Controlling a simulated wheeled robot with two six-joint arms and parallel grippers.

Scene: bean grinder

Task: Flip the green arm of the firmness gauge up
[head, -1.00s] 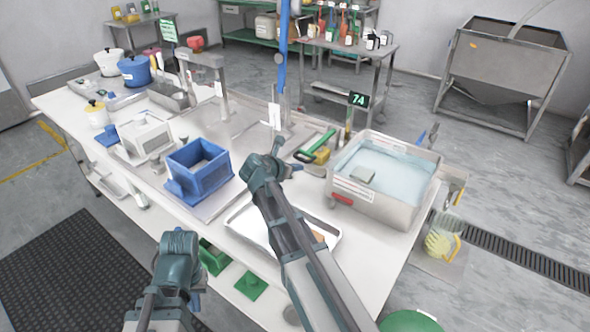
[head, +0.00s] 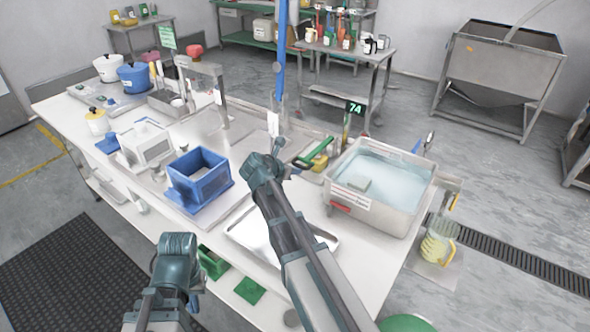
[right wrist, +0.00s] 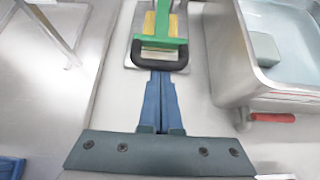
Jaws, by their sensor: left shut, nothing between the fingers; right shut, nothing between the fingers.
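The firmness gauge (right wrist: 149,22) stands on the worktop left of the water tank, with a yellow body. Its green arm (head: 316,152) lies across it and also shows in the right wrist view (right wrist: 165,26). A black U-shaped end (right wrist: 159,66) on the arm points toward my right gripper. My right gripper (right wrist: 160,73) is shut and empty, its blue fingertips right at the black end; I cannot tell whether they touch. It also shows in the head view (head: 279,145). My left gripper (head: 193,303) is shut and empty low in front of the table, its fingers mostly hidden.
The steel tank (head: 383,188) of water stands close on the right, with a red-handled valve (right wrist: 270,117). A blue box (head: 200,180) and a metal tray (head: 243,226) are on the worktop to the left and nearer. A steel frame (head: 222,92) stands behind.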

